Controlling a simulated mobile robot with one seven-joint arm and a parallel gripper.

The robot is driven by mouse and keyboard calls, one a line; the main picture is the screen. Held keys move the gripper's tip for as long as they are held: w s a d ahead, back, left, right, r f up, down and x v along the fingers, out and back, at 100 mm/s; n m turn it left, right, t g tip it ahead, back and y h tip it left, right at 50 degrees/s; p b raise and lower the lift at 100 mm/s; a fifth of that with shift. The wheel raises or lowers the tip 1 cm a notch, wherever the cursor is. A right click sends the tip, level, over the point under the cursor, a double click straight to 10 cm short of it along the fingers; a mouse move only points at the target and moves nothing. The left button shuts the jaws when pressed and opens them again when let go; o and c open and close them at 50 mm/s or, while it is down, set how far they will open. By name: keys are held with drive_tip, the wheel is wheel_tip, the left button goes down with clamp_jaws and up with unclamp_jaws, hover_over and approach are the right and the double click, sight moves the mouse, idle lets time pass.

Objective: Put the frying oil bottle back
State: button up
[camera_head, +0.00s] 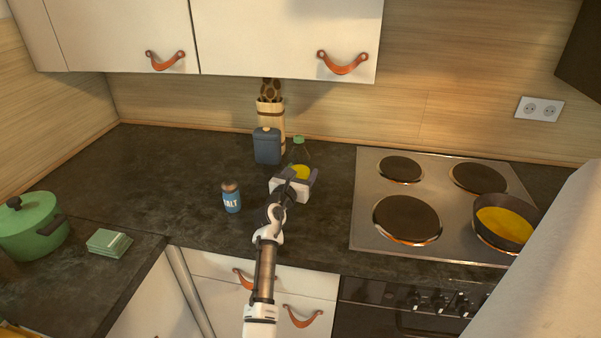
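The frying oil bottle (301,155) is a clear bottle with a green cap and yellow oil low inside. It looks upright on the dark counter (170,180), left of the stove. My gripper (301,175) is at the bottle's lower part, reaching in from the front, with its fingers around or just in front of it. The gripper body hides the bottle's base. I cannot tell whether the fingers touch the bottle or whether its base rests on the counter.
A blue canister (267,146) and a tall tan holder (271,114) stand just left of the bottle. A salt shaker (231,197) stands left of my arm. The stove (439,207) bears a pan (504,222) of yellow liquid. Cabinets with leather pulls (343,63) hang above.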

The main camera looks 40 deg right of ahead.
drive_tip(key=shift+r, duration=0.15)
drive_tip(key=shift+f, duration=0.2)
drive_tip(key=o, duration=1.4)
